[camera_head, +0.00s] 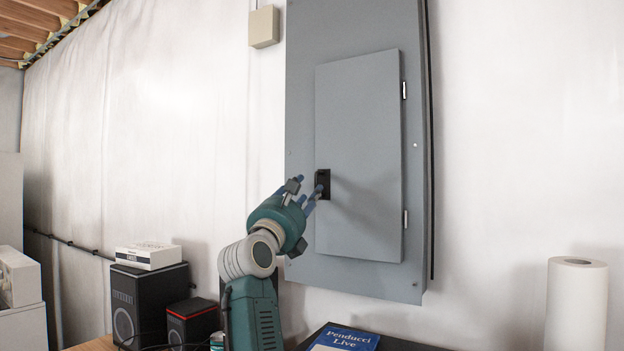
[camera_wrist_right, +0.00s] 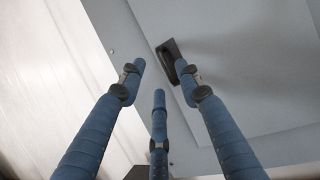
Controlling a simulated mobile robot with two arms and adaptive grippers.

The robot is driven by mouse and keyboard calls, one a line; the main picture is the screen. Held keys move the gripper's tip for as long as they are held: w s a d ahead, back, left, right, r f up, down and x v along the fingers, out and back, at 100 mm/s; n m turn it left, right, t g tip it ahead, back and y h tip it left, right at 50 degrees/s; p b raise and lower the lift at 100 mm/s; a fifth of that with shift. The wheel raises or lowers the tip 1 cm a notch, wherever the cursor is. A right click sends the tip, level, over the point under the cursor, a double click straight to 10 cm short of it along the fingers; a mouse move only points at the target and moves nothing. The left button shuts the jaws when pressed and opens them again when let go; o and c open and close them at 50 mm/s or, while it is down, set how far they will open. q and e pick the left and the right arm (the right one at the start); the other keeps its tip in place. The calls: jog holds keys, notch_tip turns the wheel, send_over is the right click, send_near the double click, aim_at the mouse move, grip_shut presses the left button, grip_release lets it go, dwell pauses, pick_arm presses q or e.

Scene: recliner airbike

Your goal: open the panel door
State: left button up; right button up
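The grey panel door (camera_head: 362,150) sits in a larger grey electrical panel (camera_head: 300,60) on the white wall and looks closed. Its hinges are on the right edge. A black latch handle (camera_head: 323,176) is at its left edge; in the right wrist view the latch (camera_wrist_right: 172,55) lies just beyond the fingers. My right gripper (camera_head: 306,193) is at the latch, its three blue fingers spread apart with nothing between them. One fingertip overlaps the latch in both views; I cannot tell whether it touches. My left gripper is not in view.
Black speakers (camera_head: 150,305) with a white box (camera_head: 149,256) on top stand at the lower left. A blue book (camera_head: 345,340) lies on a dark surface below the panel. A paper towel roll (camera_head: 576,305) stands at the right. The space before the door's right side is clear.

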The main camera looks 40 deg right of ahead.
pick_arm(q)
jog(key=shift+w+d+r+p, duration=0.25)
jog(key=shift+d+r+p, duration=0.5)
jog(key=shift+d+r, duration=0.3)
pick_arm(e)
jog(key=x, duration=0.5)
jog(key=shift+w+d+f, duration=0.1)
jog(key=shift+d+f, duration=0.1)
jog(key=shift+d, duration=0.05)
jog(key=c, duration=0.8)
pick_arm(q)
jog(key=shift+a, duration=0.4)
pick_arm(e)
grip_shut()
